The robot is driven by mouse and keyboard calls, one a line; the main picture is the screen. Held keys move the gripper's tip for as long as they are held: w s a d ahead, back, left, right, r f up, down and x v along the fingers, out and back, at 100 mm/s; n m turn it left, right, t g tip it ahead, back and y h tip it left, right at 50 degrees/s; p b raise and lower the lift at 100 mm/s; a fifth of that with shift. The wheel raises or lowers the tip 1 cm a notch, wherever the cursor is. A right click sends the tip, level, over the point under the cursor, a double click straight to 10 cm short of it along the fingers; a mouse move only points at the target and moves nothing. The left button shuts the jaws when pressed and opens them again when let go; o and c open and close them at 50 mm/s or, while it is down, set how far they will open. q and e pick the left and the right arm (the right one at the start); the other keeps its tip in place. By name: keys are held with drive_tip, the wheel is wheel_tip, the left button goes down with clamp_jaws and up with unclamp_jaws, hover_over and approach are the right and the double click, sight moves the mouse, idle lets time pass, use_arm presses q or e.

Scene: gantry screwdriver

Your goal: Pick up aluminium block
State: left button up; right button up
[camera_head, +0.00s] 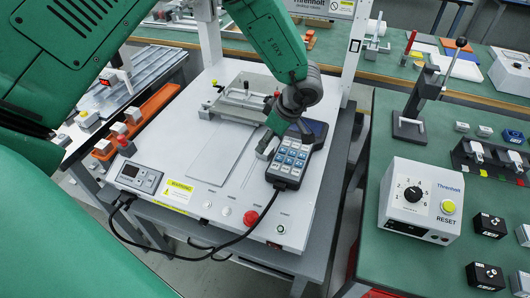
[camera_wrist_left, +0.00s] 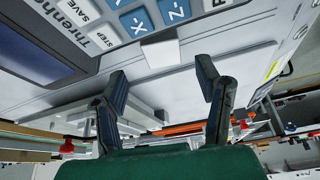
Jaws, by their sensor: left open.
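A small pale grey block (camera_wrist_left: 160,52), which looks like the aluminium block, lies on the white machine top beside the teach pendant (camera_wrist_left: 110,30) in the left wrist view. My left gripper (camera_wrist_left: 161,68) is open, with its two dark fingers spread on either side of the block's line and their tips apart from it. In the head view my left gripper (camera_head: 271,139) hangs low beside the pendant (camera_head: 293,157), at its upper left edge. The gripper mostly hides the block there. My right gripper is not in view.
The white machine top (camera_head: 220,200) has a raised flat plate and a clamp fixture (camera_head: 243,100) behind. A cable runs from the pendant to the front panel. An orange tray (camera_head: 150,118) with several metal blocks stands left. A control box (camera_head: 421,200) stands right.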

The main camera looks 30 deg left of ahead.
sight(265, 152)
use_arm(q)
drive_tip(key=x, duration=0.3)
drive_tip(key=b+x, duration=0.1)
drive_tip(key=shift+s+d+f, duration=0.1)
drive_tip(key=shift+d+f, duration=0.15)
drive_tip(key=shift+f, duration=0.1)
drive_tip(key=c, duration=1.3)
drive_tip(key=shift+r, duration=0.1)
